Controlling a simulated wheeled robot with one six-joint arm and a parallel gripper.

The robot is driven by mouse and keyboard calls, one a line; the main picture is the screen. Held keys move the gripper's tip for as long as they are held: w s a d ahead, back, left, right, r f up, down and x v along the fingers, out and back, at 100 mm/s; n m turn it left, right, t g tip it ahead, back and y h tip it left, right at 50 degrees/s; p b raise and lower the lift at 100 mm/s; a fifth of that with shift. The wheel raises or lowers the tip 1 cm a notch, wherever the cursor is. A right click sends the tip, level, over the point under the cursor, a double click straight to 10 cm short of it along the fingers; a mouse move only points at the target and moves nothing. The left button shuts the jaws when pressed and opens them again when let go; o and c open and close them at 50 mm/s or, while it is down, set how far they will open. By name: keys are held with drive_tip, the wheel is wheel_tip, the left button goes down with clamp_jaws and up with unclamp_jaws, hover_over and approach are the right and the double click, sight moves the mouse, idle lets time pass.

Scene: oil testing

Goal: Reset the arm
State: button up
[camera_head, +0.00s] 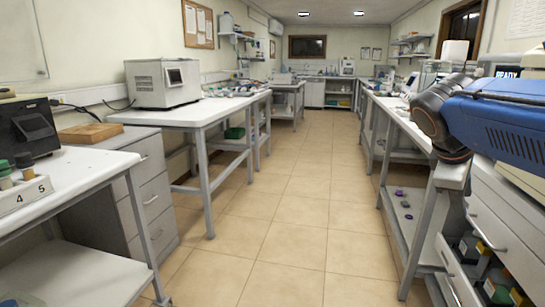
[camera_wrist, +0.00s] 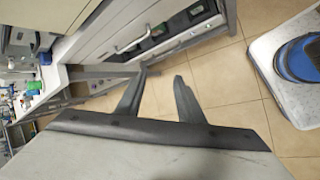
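My gripper (camera_wrist: 162,90) shows in the wrist view with its two dark fingers spread apart and nothing between them. It hangs over the tiled floor, close to a grey drawer cabinet (camera_wrist: 110,30). In the head view my blue and dark arm reaches in from the right edge, over the right-hand benches. The gripper itself is not visible in the head view.
A tiled aisle (camera_head: 285,200) runs clear down the middle. Benches line both sides, with a white bench (camera_head: 190,112) carrying a grey instrument (camera_head: 150,84) on the left. A drawer (camera_head: 480,262) at the lower right stands open with several items inside.

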drive_tip(key=s+a+f+m+y, duration=0.3)
drive_tip(key=s+a+f, duration=0.3)
drive_tip(key=f, duration=0.4)
drive_tip(key=s+a+f+m+t+y, duration=0.1)
drive_tip(key=s+a+f+m+y, duration=0.2)
drive_tip(key=s+a+f+m, duration=0.3)
wheel_tip(320, 180, down, 4)
drive_tip(key=shift+s+a+r+t, duration=0.15)
drive_tip(key=shift+s+a+t, duration=0.2)
drive_tip(key=shift+s, duration=0.3)
drive_tip(key=shift+d, duration=0.1)
